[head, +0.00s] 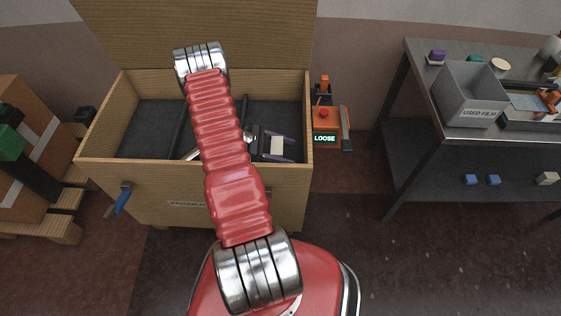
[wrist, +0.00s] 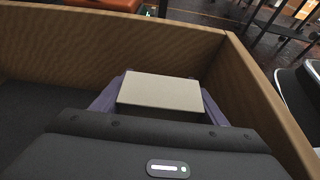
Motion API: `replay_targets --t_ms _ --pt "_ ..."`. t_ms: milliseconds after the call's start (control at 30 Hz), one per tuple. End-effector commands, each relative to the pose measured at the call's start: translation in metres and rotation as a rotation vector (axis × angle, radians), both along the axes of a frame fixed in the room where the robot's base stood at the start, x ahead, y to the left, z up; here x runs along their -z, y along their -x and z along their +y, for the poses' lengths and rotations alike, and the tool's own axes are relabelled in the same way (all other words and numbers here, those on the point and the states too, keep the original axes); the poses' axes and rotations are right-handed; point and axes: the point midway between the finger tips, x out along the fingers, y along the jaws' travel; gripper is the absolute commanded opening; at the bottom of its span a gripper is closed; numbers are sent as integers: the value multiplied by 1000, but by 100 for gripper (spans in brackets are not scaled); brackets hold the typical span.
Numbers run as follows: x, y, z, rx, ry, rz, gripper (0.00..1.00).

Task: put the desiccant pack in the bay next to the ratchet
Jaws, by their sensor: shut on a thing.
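My gripper (head: 283,148) has purple fingers and is shut on a pale cream block, the desiccant pack (head: 277,145). It is in the right part of the open wooden crate (head: 140,175). In the wrist view the pack (wrist: 160,92) sits between the two fingers, near the crate's right corner; a gap beneath it cannot be judged. A shiny metal rod (head: 192,154), perhaps the ratchet, shows left of my arm in the crate, mostly hidden behind the arm.
A dark divider (head: 180,130) crosses the crate; its left bay (head: 140,125) looks empty. An orange device with a "LOOSE" display (head: 325,138) stands just right of the crate. A grey "USED FILM" bin (head: 470,95) stands on the right-hand table.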

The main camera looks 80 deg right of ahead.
Motion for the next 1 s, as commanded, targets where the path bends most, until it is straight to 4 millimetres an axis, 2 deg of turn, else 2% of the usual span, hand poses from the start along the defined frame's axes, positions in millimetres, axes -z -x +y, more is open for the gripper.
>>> replay_targets --t_ms 233,733,1000 --pt "34 0 0 0 -1 1 39" --pt "44 0 0 0 0 1 39" --pt "73 0 0 -1 -2 1 39"
